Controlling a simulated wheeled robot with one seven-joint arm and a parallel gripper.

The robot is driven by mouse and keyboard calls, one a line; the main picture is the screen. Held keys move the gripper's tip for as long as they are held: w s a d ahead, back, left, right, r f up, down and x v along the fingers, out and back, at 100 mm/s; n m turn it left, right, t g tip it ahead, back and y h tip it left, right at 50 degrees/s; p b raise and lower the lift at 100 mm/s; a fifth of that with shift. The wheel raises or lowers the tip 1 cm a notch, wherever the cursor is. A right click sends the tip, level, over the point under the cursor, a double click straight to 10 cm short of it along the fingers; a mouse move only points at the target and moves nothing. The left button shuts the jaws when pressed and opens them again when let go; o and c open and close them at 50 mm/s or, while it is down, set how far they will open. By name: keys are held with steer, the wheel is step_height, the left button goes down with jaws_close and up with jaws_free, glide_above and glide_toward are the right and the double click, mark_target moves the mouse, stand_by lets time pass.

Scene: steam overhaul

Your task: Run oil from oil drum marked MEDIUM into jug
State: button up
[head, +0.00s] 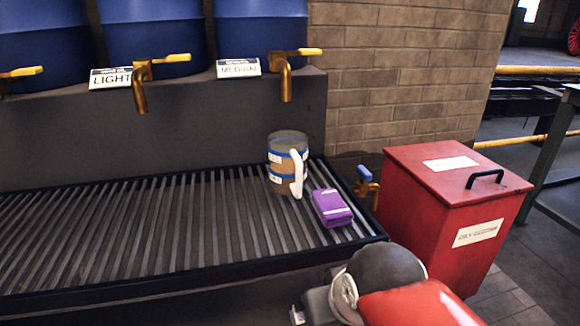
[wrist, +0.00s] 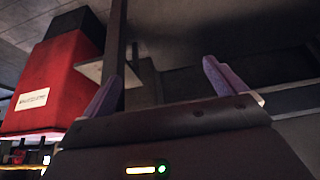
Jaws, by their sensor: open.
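The oil drum marked MEDIUM (head: 262,27) is blue and stands at the back, its top cut off in the head view. Its MEDIUM label (head: 238,68) is left of a brass tap (head: 286,80). The tap's yellow handle (head: 310,52) points right, and no stream shows below the spout. The jug (head: 287,150) stands upright on the slatted rack, below that spout in the picture. It has blue bands, a white handle at the right, and looks brown inside; I cannot tell whether that is oil. My gripper (wrist: 160,72) is open and empty in the wrist view, away from both.
A purple folded cloth (head: 331,208) lies right of the jug on the rack (head: 120,225). A red bin (head: 450,200) stands right of it, near a small blue-handled tap (head: 367,186). The LIGHT drum (head: 155,30) and its tap are to the left. The rack's left side is clear.

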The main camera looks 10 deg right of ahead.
steer(key=c, duration=0.6)
steer(key=w+r+t, duration=0.1)
steer(key=w+r, duration=0.3)
steer(key=r, duration=0.2)
steer(key=w+d+r+t+b, duration=0.1)
steer(key=w+r, duration=0.4)
steer(key=r, duration=0.1)
steer(key=w+r+t, duration=0.1)
steer(key=w+r, duration=0.4)
steer(key=r, duration=0.1)
steer(key=shift+w+d+r+t+b, duration=0.25)
steer(key=shift+d+r+t+b, duration=0.1)
steer(key=shift+r+t+b, duration=0.05)
jaws_close()
steer(key=w+d+r+t, duration=0.2)
steer(key=w+r, duration=0.2)
steer(key=r, duration=0.3)
steer(key=w+d+r+t+b, duration=0.1)
steer(key=w+r, duration=0.3)
steer(key=r, duration=0.4)
steer(key=w+d+r+t+b, duration=0.1)
steer(key=w+d+r+t, duration=0.1)
steer(key=r, duration=0.6)
steer(key=w+d, duration=0.1)
steer(key=w, duration=0.1)
steer(key=shift+w+t, duration=0.35)
steer(key=shift+t, duration=0.05)
